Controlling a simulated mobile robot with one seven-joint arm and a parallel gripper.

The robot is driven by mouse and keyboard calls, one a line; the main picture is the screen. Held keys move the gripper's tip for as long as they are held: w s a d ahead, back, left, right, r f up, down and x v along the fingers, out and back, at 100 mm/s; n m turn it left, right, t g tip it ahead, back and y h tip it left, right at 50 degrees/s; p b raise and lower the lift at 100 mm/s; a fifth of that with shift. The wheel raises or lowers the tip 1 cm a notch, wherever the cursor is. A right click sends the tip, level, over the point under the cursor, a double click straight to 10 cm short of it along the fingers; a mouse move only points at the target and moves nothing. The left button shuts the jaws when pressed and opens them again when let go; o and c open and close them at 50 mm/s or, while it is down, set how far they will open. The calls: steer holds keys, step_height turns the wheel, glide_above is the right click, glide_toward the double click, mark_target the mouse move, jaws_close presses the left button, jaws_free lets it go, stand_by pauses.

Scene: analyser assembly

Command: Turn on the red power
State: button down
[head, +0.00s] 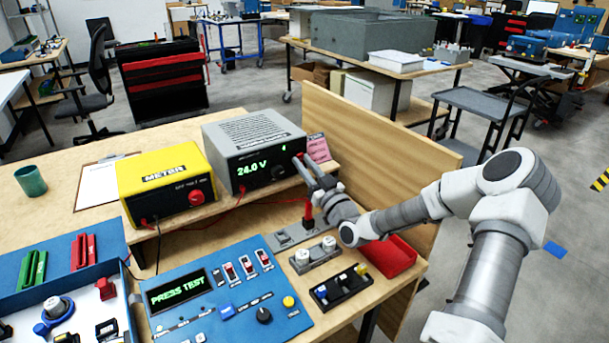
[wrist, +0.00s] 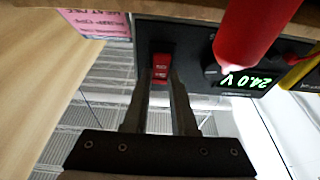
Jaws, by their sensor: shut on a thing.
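The grey power supply (head: 255,137) stands on the raised shelf and its green display reads 24.0 V. Its red power switch (wrist: 160,68) sits on the front face and shows between my fingers in the wrist view. My gripper (head: 302,162) reaches up to the right end of that front face. In the wrist view my gripper (wrist: 161,85) has its two fingertips close together at the switch's sides, shut on it. In the head view the fingers largely hide the switch.
A yellow meter (head: 165,180) stands left of the supply. A pink note (head: 318,148) is to its right, near a wooden side panel (head: 370,125). A blue test panel (head: 225,300) and a red bin (head: 392,257) lie below. A blurred red object (wrist: 255,25) is close to the wrist camera.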

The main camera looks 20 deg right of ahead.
steer(key=f+t+b, duration=0.1)
steer(key=t+b, duration=0.1)
steer(key=b, duration=0.2)
steer(key=shift+b, duration=0.3)
steer(key=shift+r, duration=0.25)
steer(key=c, duration=0.7)
jaws_free()
step_height(320, 180, up, 4)
steer(key=shift+r+p, duration=0.2)
steer(key=shift+p, duration=0.4)
steer(key=s+d+r+p, duration=0.1)
steer(key=s+d+r, duration=0.1)
steer(key=d, duration=0.1)
steer(key=s+d+r, duration=0.2)
steer(key=s, duration=0.1)
steer(key=s+d+r+p, duration=0.1)
steer(key=s+d+r, duration=0.1)
steer(key=s+d, duration=0.1)
steer(key=shift+d+r+p, duration=0.3)
steer(key=shift+p, duration=0.05)
